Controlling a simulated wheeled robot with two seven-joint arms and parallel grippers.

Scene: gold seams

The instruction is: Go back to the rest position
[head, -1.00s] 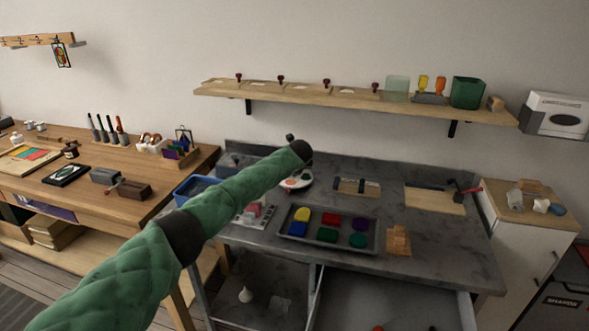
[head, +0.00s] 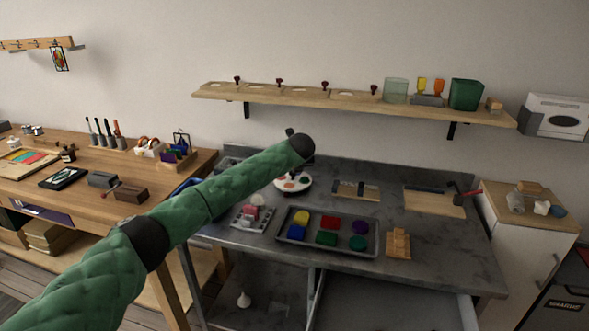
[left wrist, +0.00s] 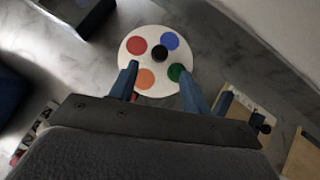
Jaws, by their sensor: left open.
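My left arm (head: 190,200), in a green quilted sleeve, reaches from the lower left across the head view to above the grey stone worktop (head: 440,225). Its gripper is mostly hidden behind the arm's dark end there. In the left wrist view my left gripper (left wrist: 157,72) is open, its two blue fingers apart with nothing held between them. Beyond the fingers lies a round white palette (left wrist: 128,58) with red, blue, orange and green spots and a black centre. The palette also shows in the head view (head: 303,187). My right gripper is not in view.
A tray of coloured blocks (head: 286,236) and a wooden stack (head: 398,244) stand on the worktop. A blue bin (head: 180,187) is partly behind my arm. A wall shelf (head: 350,102) runs above; a wooden bench (head: 75,205) stands left. An open drawer (head: 370,300) sits below.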

